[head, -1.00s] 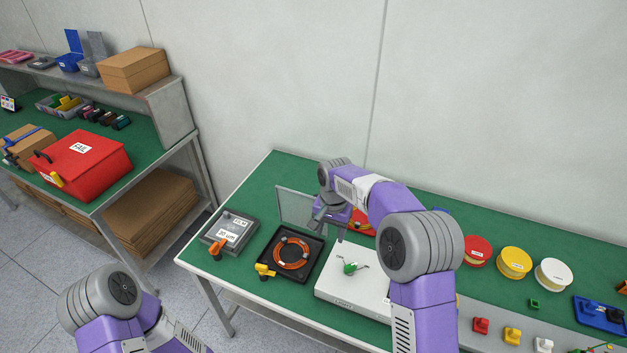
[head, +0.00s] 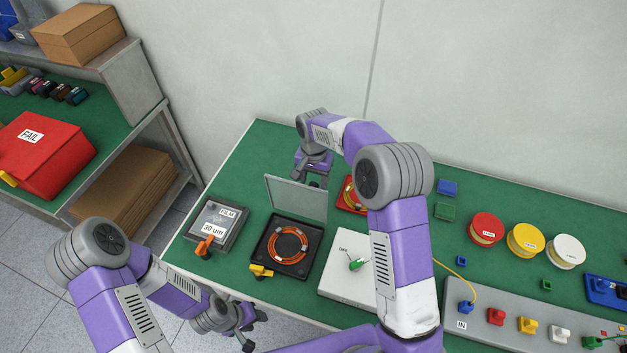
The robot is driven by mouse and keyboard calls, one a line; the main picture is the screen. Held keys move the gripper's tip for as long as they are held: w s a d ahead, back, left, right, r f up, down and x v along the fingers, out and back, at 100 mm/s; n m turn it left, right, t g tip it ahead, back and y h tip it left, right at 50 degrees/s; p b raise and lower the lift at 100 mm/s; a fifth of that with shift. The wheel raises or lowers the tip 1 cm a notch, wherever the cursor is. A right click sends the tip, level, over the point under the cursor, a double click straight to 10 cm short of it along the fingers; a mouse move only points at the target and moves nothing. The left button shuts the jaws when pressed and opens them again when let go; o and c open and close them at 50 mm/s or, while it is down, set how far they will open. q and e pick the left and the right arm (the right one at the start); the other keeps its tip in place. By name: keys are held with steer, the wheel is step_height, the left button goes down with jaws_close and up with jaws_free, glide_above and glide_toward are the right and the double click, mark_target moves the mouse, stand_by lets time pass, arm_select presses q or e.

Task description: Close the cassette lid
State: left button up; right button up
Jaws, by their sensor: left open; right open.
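The cassette (head: 264,249) is a black open tray on the green table, with an orange fibre coil (head: 289,244) inside. Its translucent grey lid (head: 296,199) stands raised along the back edge. A yellow clip (head: 261,270) sits at its front left corner. My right gripper (head: 312,178) is open just behind the top of the lid; whether it touches the lid is not clear. My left gripper (head: 248,333) is open and empty at the table's front edge, in front of and below the cassette.
A grey FILM case (head: 232,213) with an orange latch lies left of the cassette. A white box (head: 345,245) with a green part stands to the right. A red item (head: 347,207) is partly hidden by my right arm. Coloured spools (head: 525,240) lie further right.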

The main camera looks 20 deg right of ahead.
steer(key=shift+f, duration=0.65)
jaws_close()
